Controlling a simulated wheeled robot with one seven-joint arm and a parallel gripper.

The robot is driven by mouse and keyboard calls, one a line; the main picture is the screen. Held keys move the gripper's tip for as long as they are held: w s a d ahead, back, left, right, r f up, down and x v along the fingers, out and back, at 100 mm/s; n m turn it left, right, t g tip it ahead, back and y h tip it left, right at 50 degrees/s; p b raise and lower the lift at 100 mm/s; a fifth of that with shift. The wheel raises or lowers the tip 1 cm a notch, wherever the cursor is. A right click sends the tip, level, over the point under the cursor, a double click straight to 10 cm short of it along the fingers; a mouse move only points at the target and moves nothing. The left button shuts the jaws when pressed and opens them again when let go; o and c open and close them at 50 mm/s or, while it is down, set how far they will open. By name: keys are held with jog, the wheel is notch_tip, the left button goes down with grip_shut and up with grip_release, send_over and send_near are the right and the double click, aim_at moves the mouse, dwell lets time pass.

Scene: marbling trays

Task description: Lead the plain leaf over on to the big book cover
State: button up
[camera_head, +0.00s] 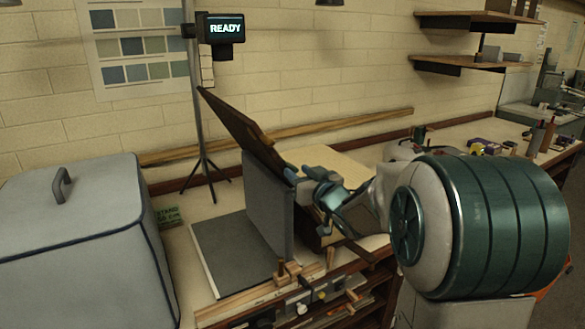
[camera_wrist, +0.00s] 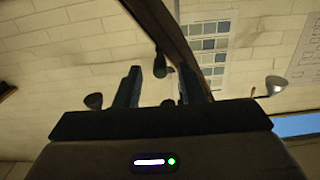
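A flat dark grey panel (camera_head: 238,262) with a pale edge lies on the bench, and a lighter grey panel (camera_head: 268,205) stands upright at its right side. A brown board (camera_head: 238,122) leans at a slant behind them. I cannot tell for sure which is the plain leaf or the big book cover. My gripper (camera_head: 298,174) is just right of the upright panel, close to the board's lower end. In the wrist view its two fingers (camera_wrist: 160,82) are apart, with wall showing between them. A dark brown edge (camera_wrist: 172,28) runs slantwise close to the right finger; contact cannot be told.
A big grey covered box (camera_head: 75,250) fills the left of the bench. A tripod stand (camera_head: 199,120) carries a display (camera_head: 222,28) reading READY. A small green sign (camera_head: 168,215) stands beside the box. Wooden strips and small clamps (camera_head: 290,275) line the front edge.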

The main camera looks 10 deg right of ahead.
aim_at(293, 166)
jog(key=shift+p+x, duration=0.3)
jog(key=shift+x, duration=1.45)
grip_shut()
